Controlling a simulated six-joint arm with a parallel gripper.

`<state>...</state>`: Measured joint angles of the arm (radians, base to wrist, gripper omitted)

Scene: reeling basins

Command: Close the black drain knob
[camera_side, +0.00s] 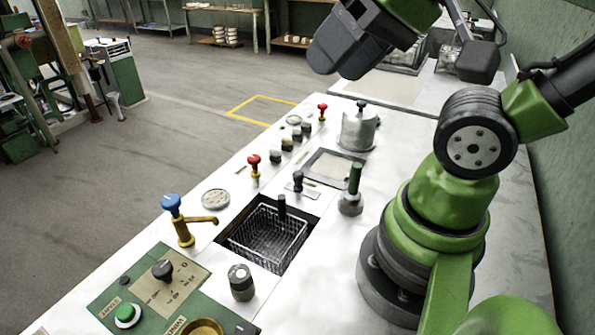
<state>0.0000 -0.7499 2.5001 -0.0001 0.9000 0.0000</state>
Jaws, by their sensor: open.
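A small black knob (298,181) stands upright on a flat metal plate beside the rear edge of the sunken basin. It looks like the drain knob, but I cannot tell from its shape whether it is open or closed. The basin holds a wire basket (268,236) with a black upright handle (282,206). My gripper (335,62) is at the top of the view, high above the counter and well away from the knob. It is open and touches nothing; its fingers are hard to make out from this side.
A blue-topped brass tap (183,220), red-topped valves (254,166), a black-green upright handle (352,190) and a metal pot (358,128) stand around the basin. A green control panel (143,312) with a black dial (162,270) is at lower left. Space above the knob is clear.

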